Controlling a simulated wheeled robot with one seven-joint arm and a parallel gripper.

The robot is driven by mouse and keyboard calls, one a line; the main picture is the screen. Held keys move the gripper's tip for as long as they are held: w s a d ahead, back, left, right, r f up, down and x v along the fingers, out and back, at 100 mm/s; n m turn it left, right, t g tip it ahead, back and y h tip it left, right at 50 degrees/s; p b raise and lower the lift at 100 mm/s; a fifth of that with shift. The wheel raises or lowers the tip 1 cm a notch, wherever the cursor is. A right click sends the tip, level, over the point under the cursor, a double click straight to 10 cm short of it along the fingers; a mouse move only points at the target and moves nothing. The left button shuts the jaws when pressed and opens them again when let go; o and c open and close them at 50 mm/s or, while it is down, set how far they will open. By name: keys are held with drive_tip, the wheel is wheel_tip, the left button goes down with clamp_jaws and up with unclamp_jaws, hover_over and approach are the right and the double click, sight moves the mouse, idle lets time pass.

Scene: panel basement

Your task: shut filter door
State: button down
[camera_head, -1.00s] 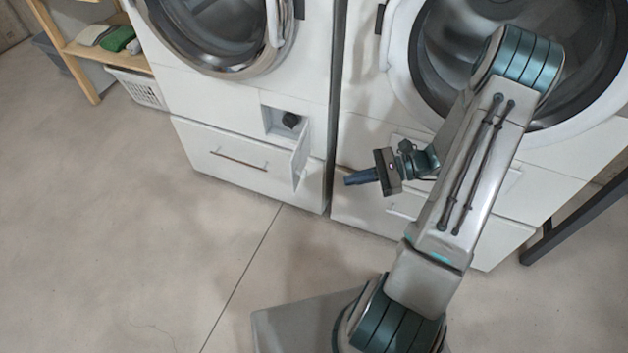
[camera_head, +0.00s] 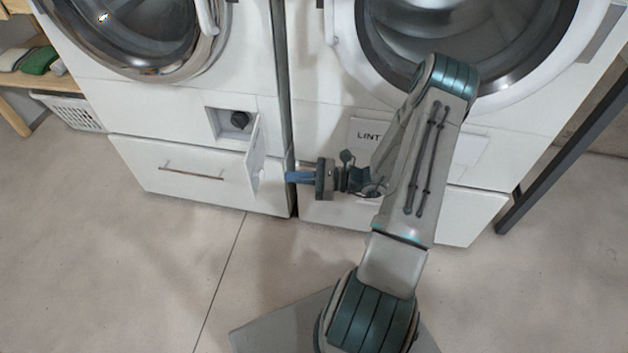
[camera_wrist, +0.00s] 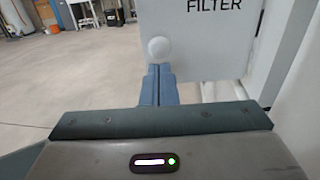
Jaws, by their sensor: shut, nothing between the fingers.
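The filter door (camera_head: 255,152) is a small white flap on the front of the left machine, swung open to the right of its recess. A dark round filter knob (camera_head: 239,120) shows inside the recess. In the wrist view the door's face (camera_wrist: 205,45) carries the word "FILTER" and a round white knob. My gripper (camera_head: 288,176) is shut and empty, just right of the door and pointing left at it. In the wrist view its blue fingers (camera_wrist: 159,84) are together just below the round knob; I cannot tell whether they touch the door.
A drawer with a bar handle (camera_head: 190,174) lies below the recess. The right machine (camera_head: 310,125) stands close behind my arm, with a panel lettered "LINT". A white basket (camera_head: 70,112) and wooden shelf are at far left. A dark table leg (camera_head: 560,160) is at right. Floor in front is clear.

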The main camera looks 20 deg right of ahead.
drive_tip(key=b+x, duration=0.1)
drive_tip(key=x, duration=0.4)
drive_tip(key=shift+a, duration=0.1)
idle(0.3)
